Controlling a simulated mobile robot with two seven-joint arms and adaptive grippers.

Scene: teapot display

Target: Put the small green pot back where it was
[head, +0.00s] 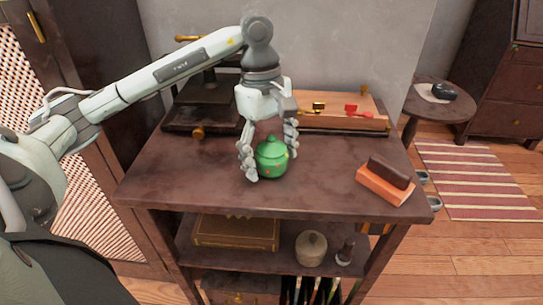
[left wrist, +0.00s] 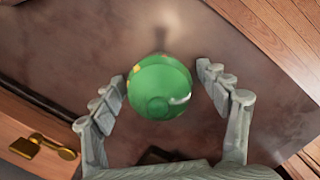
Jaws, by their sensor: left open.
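The small green pot (head: 271,158) stands upright, lid on, on the dark wooden table top, left of its middle. My left gripper (head: 269,163) reaches down over it, with one finger on each side. In the left wrist view the green pot (left wrist: 160,86) lies between the two fingertips of the left gripper (left wrist: 163,78), seen from above. The fingers are open, with a gap showing on each side of the pot. My right gripper is in neither view.
A dark press-like object (head: 205,105) and a wooden box (head: 335,110) with red and brass pieces stand at the back. An orange and brown block pair (head: 385,183) sits at the right. The table's front middle is clear. A lower shelf holds a beige lidded jar (head: 311,248).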

